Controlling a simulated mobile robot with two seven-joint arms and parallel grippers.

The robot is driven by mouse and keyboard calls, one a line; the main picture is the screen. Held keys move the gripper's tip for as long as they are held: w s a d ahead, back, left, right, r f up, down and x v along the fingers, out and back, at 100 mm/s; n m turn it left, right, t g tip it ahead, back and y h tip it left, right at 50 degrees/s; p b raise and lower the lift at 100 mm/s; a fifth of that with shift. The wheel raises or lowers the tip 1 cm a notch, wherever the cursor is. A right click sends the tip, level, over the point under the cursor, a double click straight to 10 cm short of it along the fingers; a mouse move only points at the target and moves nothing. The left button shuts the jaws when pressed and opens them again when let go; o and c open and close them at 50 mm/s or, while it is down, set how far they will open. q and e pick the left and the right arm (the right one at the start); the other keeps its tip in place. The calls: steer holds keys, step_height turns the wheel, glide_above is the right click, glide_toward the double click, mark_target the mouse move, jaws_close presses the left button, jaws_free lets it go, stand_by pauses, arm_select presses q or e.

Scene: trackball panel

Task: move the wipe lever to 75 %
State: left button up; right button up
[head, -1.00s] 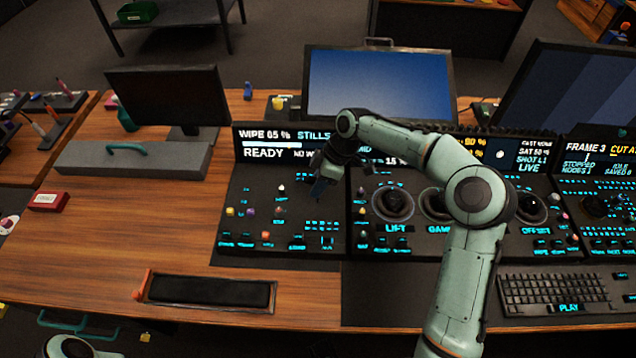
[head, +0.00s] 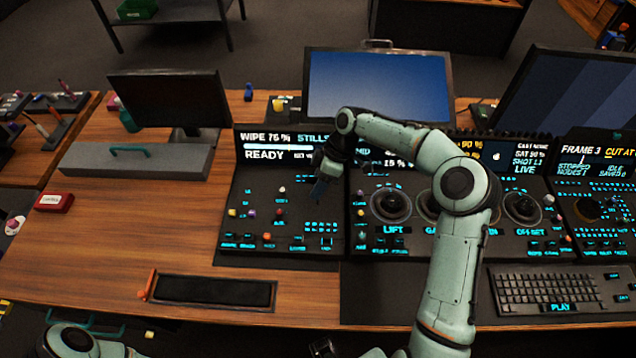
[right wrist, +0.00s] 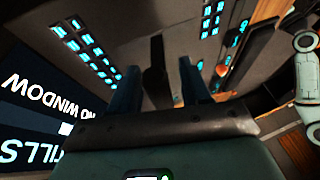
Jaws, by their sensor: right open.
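The wipe section of the black panel (head: 258,168) is at the left of the console in the head view. Its display (head: 265,139) reads WIPE about 75 %, last digit blurred, above a mostly white bar and READY. My right gripper (head: 320,188) is low over the right side of this section, fingers pointing down. In the right wrist view the two fingers (right wrist: 178,85) stand apart with a gap between them.
Small coloured knobs (head: 280,211) and lit buttons (head: 322,226) are close to the gripper. Trackballs (head: 390,204) are to the right, beside my right arm. A keyboard (head: 553,291) lies at front right. The wooden desk (head: 130,225) is mostly clear at left.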

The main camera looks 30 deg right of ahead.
steer(key=p+v, duration=0.1)
steer(key=v, duration=1.2)
steer(key=shift+r+p, duration=0.2)
steer(key=shift+p, duration=0.2)
